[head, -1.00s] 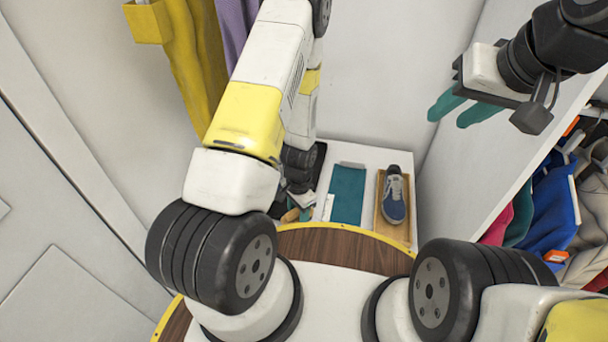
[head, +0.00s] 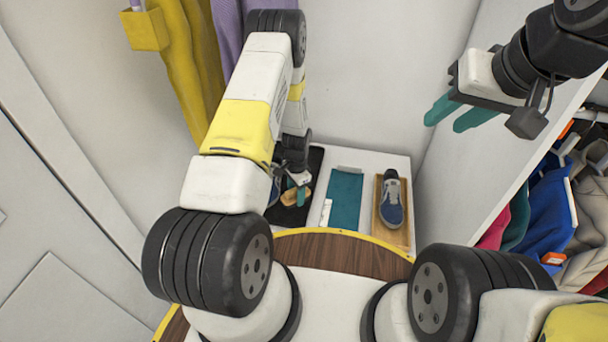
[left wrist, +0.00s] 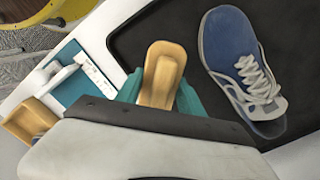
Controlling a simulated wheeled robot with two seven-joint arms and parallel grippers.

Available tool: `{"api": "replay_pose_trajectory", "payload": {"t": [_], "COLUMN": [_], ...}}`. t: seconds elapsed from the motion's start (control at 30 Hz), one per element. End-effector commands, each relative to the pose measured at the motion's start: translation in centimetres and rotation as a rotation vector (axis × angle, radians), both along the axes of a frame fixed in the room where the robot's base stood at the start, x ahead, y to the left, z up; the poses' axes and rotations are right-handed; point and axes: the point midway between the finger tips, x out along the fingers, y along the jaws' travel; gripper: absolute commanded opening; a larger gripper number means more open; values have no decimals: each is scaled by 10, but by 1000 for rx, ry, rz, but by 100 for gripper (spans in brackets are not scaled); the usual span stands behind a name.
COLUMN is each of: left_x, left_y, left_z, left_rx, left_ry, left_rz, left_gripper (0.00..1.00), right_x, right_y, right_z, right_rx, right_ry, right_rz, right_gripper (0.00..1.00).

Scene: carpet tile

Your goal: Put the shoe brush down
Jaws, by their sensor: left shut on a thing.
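My left gripper (head: 298,188) has teal fingers shut on the shoe brush (left wrist: 162,75), a small tan wooden piece. The brush also shows in the head view (head: 289,196). It is over the black tray (left wrist: 130,42), near its left edge in the left wrist view; I cannot tell whether it touches the tray. A blue shoe (left wrist: 235,55) with white laces lies on that tray, right of the brush. My right gripper (head: 455,113) is open and empty, high at the upper right. The underside of the brush is hidden.
Another blue shoe (head: 391,205) sits on a wooden tray (head: 405,236) further right. Clothes hang at the right (head: 550,225) and upper left (head: 180,60).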

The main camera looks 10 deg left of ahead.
Motion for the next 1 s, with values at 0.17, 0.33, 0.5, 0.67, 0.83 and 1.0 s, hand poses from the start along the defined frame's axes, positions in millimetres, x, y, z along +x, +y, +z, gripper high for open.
{"api": "replay_pose_trajectory", "payload": {"t": [0.17,0.33,0.5,0.67,0.83,1.0], "left_x": [4,5,5,5,5,5], "left_y": [1,1,1,1,1,1], "left_z": [-21,-36,-35,-38,-38,-38], "left_rx": [0,0,-1,0,0,0], "left_ry": [1,-1,-2,-1,-1,-1], "left_rz": [0,0,0,0,0,0], "left_gripper": [7,7,7,51,67,67], "right_x": [0,0,0,0,0,0], "right_y": [0,0,0,0,0,0], "right_z": [0,0,0,0,0,0], "right_rx": [0,0,0,0,0,0], "right_ry": [0,0,0,0,0,0], "right_rz": [0,0,0,0,0,0], "right_gripper": [36,36,36,36,36,36]}}
